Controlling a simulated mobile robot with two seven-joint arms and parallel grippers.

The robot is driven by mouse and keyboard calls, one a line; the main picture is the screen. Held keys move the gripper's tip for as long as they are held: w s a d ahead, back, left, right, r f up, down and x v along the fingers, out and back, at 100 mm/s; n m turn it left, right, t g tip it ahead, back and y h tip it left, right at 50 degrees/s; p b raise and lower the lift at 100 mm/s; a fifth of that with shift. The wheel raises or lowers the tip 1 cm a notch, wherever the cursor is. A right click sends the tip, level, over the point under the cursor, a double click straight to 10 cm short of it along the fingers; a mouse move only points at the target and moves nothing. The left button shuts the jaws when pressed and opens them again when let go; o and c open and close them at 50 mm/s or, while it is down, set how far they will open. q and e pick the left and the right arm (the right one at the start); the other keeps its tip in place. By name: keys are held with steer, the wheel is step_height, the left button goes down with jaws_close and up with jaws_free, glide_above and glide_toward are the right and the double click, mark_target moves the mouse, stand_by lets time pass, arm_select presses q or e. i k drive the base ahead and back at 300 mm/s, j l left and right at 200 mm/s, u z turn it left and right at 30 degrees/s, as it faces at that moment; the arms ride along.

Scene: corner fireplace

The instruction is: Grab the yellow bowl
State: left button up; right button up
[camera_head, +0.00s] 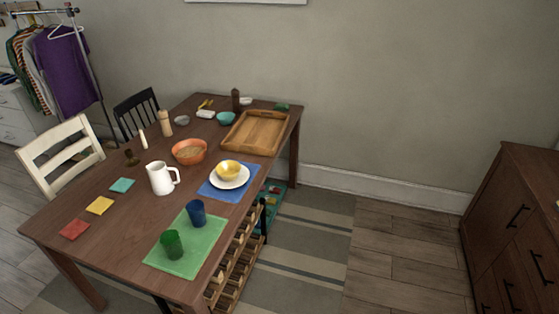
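The yellow bowl (229,169) sits upright on a white plate (243,179), near the right edge of the brown table (110,232). The plate lies on a blue placemat (211,193). The bowl's rim is unobstructed from above. Neither of my grippers shows in the head view.
An orange bowl (189,152) and a white pitcher (161,179) stand left of the plate. A wooden tray (255,132) lies behind it. Floor right of the table is open, up to a wooden dresser (516,225).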

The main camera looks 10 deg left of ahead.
mark_target(228, 170)
steer(key=i+l, duration=0.1)
steer(key=i, duration=0.4)
steer(key=i+l+u, duration=0.1)
steer(key=i, duration=0.4)
steer(key=i+l, duration=0.15)
steer(key=i, duration=0.35)
steer(key=i+u, duration=0.2)
steer(key=u, duration=0.25)
steer(key=i+l+u, duration=0.2)
steer(key=u, duration=0.25)
steer(key=i+l+u, duration=0.15)
steer(key=u, duration=0.3)
steer(key=i+l+u, duration=0.1)
steer(key=l+u, duration=0.35)
steer(key=i+l+u, duration=0.1)
steer(key=u, duration=0.3)
steer(key=l+u, duration=1.1)
steer(key=k+l, duration=0.05)
steer(key=l, duration=0.05)
